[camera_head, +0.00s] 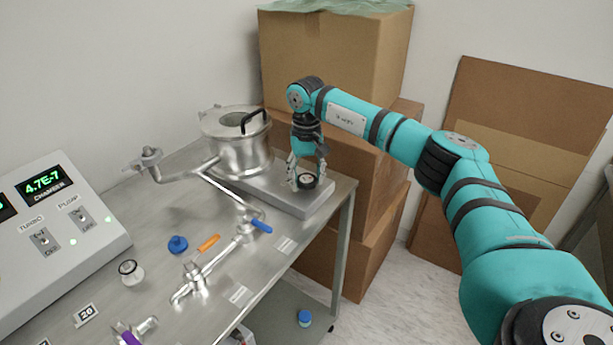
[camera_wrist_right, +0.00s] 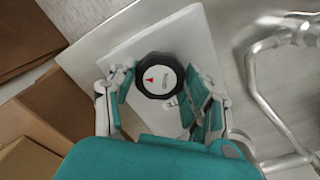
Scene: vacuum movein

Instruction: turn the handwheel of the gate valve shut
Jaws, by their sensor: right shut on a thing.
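The gate valve's handwheel (camera_head: 307,181) is a black lobed knob with a white disc on top. In the right wrist view the handwheel (camera_wrist_right: 159,77) shows a small red arrow on the disc. It stands at the right end of the grey metal block. My right gripper (camera_head: 308,172) reaches down from above and is shut on the handwheel, with its fingers on either side. In the wrist view the fingers (camera_wrist_right: 158,92) flank the wheel left and right. My left gripper is not in view.
A steel chamber (camera_head: 240,150) with a black lid handle stands left of the wheel on the metal block (camera_head: 290,200). A control console (camera_head: 60,240) is at left. Cardboard boxes (camera_head: 335,55) stand behind.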

